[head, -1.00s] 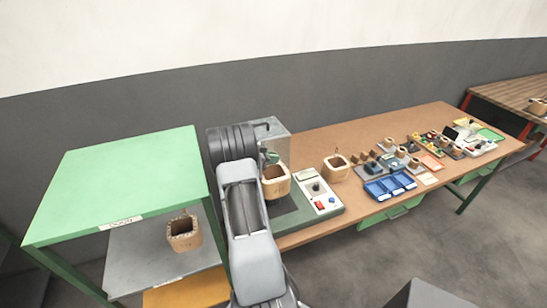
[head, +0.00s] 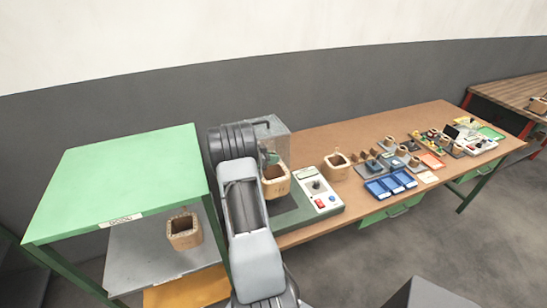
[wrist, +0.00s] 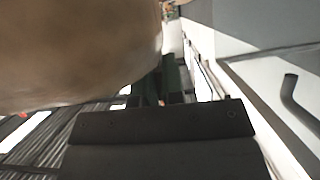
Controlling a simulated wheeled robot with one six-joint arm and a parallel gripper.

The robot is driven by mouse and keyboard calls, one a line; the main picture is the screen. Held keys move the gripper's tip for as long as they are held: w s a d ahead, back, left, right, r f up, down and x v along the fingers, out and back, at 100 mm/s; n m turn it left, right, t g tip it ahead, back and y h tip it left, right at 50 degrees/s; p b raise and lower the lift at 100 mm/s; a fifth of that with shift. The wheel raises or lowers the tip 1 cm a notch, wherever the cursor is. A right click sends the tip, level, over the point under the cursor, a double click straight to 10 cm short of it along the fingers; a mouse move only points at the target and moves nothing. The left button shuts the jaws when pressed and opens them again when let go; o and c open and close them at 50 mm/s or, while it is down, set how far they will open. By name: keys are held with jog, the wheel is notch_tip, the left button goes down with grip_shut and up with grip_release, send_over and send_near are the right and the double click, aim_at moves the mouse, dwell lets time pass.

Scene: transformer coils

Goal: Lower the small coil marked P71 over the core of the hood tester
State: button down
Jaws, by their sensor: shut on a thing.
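A tan, square-sided coil (head: 277,187) with a dark hollow middle is in my gripper above the hood tester's grey-green base (head: 290,215). Its marking is too small to read. My gripper (wrist: 165,85) is shut on this coil; in the head view its jaws are mostly hidden behind my arm and the coil. In the wrist view the coil (wrist: 75,50) fills the upper left, very close. The tester's hood (head: 271,132) stands raised behind my arm. The core is hidden by the coil and arm, so I cannot tell whether the coil is around it.
The tester's panel (head: 320,196) with red and blue buttons is just right of the coil. Another tan coil (head: 336,167) stands behind the panel. A third coil (head: 184,231) sits on the green rack's (head: 125,185) lower shelf. Blue bins (head: 390,185) and small parts lie farther right.

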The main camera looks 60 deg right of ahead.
aim_at(273, 172)
jog(key=shift+f+b, duration=0.4)
jog(key=shift+f, duration=1.1)
dwell(0.6)
jog(key=shift+f+b, duration=0.55)
jog(key=shift+f, duration=1.05)
dwell(0.5)
jog(key=shift+f+b, duration=0.45)
jog(key=shift+f, duration=0.4)
jog(key=c, duration=0.8)
grip_release()
jog(key=shift+o, duration=0.2)
jog(key=shift+r, duration=0.1)
